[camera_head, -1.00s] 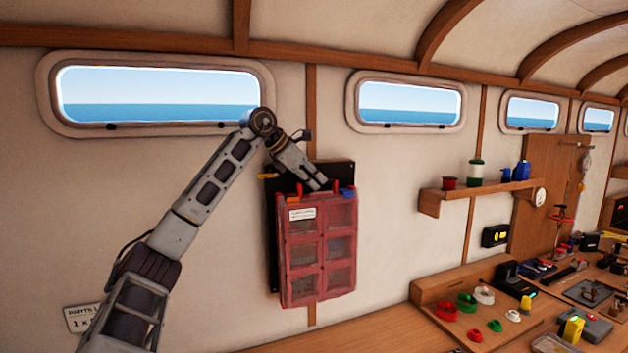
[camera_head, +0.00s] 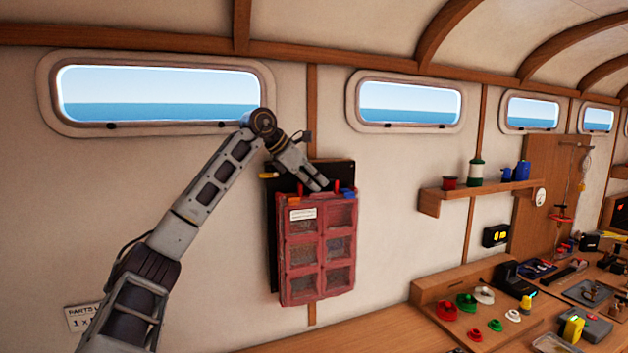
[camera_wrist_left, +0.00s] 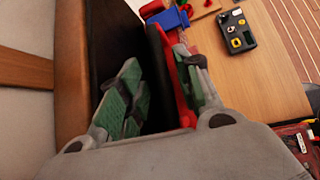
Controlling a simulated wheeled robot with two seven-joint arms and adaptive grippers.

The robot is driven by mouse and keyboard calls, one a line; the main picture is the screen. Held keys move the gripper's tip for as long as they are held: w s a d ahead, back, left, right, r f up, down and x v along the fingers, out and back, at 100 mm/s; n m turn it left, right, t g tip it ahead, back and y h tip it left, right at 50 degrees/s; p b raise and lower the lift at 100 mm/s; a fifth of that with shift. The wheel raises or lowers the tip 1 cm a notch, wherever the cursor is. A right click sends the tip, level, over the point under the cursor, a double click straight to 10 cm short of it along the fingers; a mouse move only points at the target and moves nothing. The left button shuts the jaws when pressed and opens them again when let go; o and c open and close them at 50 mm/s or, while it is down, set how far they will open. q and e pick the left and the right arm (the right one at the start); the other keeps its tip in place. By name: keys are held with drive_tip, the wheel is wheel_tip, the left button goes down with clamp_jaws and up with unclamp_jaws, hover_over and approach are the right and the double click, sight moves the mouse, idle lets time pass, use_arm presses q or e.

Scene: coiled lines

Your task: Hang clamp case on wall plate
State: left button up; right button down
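The clamp case (camera_head: 302,251) is red with clear compartments and a white label, and it hangs upright against the dark wall plate (camera_head: 347,173). The plate shows beyond the case's top and left side. My left gripper (camera_head: 319,186) is at the case's top edge, between two red uprights. In the left wrist view its green-padded fingers (camera_wrist_left: 160,92) stand apart around a black bar, with a gap on the wall side. The red edge of the case is beside the right finger. Whether the case rests on the plate's hooks is hidden. My right gripper is out of view.
A wooden bench (camera_head: 390,330) runs below, with several coloured rings and tools to the right. A small shelf (camera_head: 480,196) with jars is on the wall to the right. Windows line the wall above. The wall left of the plate is mostly clear.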

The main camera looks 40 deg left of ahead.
use_arm(q)
drive_tip(key=shift+f, duration=0.1)
drive_tip(key=shift+v, duration=0.75)
drive_tip(key=v, duration=1)
drive_tip(key=shift+s+r, duration=0.2)
drive_tip(key=shift+r, duration=0.1)
drive_tip(key=shift+f, duration=0.1)
